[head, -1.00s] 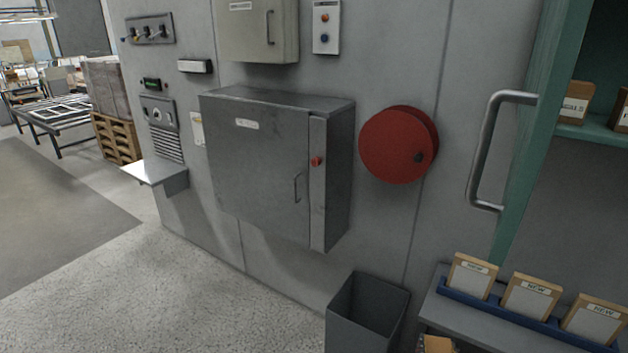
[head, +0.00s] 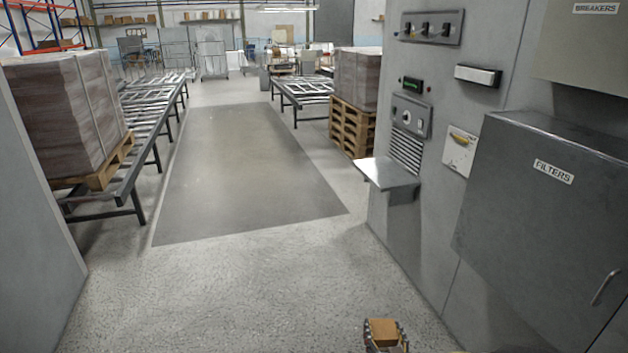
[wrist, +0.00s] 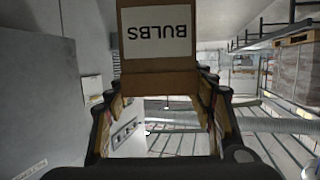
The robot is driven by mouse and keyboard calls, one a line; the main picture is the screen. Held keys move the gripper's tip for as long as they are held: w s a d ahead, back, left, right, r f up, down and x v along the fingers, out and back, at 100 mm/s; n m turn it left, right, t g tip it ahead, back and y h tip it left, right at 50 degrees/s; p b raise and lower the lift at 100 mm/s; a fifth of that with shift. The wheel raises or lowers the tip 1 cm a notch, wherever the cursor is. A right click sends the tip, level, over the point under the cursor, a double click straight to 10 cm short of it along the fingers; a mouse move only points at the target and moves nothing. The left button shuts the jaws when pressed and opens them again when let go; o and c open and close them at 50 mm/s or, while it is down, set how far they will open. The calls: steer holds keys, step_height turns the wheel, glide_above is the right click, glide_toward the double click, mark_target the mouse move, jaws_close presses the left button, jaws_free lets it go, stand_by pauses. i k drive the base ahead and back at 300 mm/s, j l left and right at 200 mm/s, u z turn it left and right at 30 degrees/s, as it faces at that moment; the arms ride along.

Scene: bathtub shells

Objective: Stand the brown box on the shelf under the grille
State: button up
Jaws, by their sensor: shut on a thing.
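My gripper (wrist: 160,100) is shut on the brown box (wrist: 158,68), which carries a white label reading BULBS in the wrist view. The box also shows in the head view at the bottom edge (head: 383,330), with only the tips of my gripper (head: 386,345) around it. The small metal shelf (head: 388,174) sticks out from the grey wall right of centre in the head view, and its top is bare. The slotted grille (head: 407,146) is on the wall just above it. The box is apart from the shelf, nearer to me.
A grey FILTERS cabinet (head: 550,220) juts from the wall at right, between me and the shelf along the wall. A switch panel (head: 432,27) is above the grille. The floor (head: 250,290) ahead is clear. Pallet loads (head: 70,115) stand at left.

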mark_target(382, 171)
steer(key=i+u, duration=0.2)
steer(key=i, duration=1.6)
steer(key=i+z, duration=0.15)
steer(key=i, duration=0.3)
steer(key=i+j+z, duration=0.1)
steer(key=i, duration=0.3)
steer(key=i+j+z, duration=0.15)
steer(key=i, duration=0.3)
steer(key=i+j+z, duration=0.15)
steer(key=i, duration=0.3)
steer(key=i+j+z, duration=0.3)
steer(key=i+z, duration=0.15)
steer(key=i+j+z, duration=0.4)
steer(key=j, duration=0.1)
